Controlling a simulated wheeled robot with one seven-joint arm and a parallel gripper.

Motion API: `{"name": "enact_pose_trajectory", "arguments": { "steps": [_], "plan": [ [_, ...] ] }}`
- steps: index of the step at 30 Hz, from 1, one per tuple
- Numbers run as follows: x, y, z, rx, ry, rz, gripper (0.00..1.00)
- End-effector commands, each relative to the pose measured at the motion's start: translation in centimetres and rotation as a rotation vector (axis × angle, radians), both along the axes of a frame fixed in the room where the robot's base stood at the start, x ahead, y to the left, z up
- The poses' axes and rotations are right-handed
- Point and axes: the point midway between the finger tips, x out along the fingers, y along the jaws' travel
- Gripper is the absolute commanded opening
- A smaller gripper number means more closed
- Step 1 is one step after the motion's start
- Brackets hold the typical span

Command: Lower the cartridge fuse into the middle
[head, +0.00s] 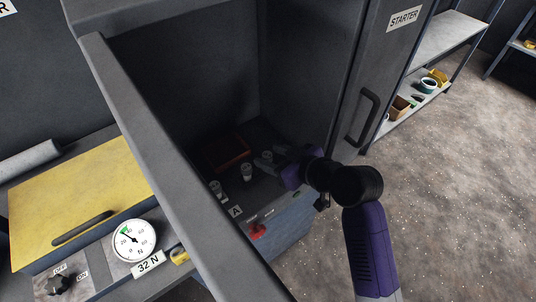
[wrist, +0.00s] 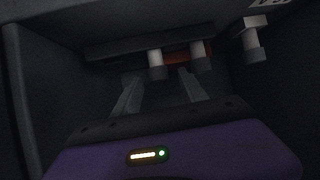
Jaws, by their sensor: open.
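Several small pale cylindrical pieces stand in a row inside the dark open cabinet; I cannot tell which is the cartridge fuse. In the head view one stands at the front left (head: 215,188), and a middle one (head: 247,172) is behind it to the right. Another is near my gripper (head: 268,162), which reaches in from the right. In the wrist view my open fingers (wrist: 159,84) point toward the row, empty as far as I see. One pale cylinder (wrist: 156,64) appears between the fingertips, one (wrist: 199,60) just right, one (wrist: 252,43) farther right. Contact is unclear.
A reddish-brown block (head: 227,150) lies behind the row. The cabinet's grey wall (head: 150,130) rises on the left. The starter door (head: 385,75) stands at right. A red knob (head: 258,231) is on the front. A gauge (head: 134,240) sits on the left bench.

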Motion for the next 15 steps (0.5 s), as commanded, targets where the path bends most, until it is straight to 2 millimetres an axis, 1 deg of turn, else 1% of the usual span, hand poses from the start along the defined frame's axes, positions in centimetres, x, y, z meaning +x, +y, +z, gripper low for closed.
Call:
{"name": "enact_pose_trajectory", "arguments": {
  "steps": [3,7,12,15],
  "plan": [
    [-1.3,-1.3,0.9,0.002,-0.003,-0.003,0.50],
    [-2.6,-2.5,1.8,0.000,-0.003,-0.004,0.50],
    [-3.7,-3.3,2.6,0.000,-0.001,-0.001,0.50],
    [-3.9,-3.4,2.8,0.000,0.000,-0.001,0.50]
  ]
}}
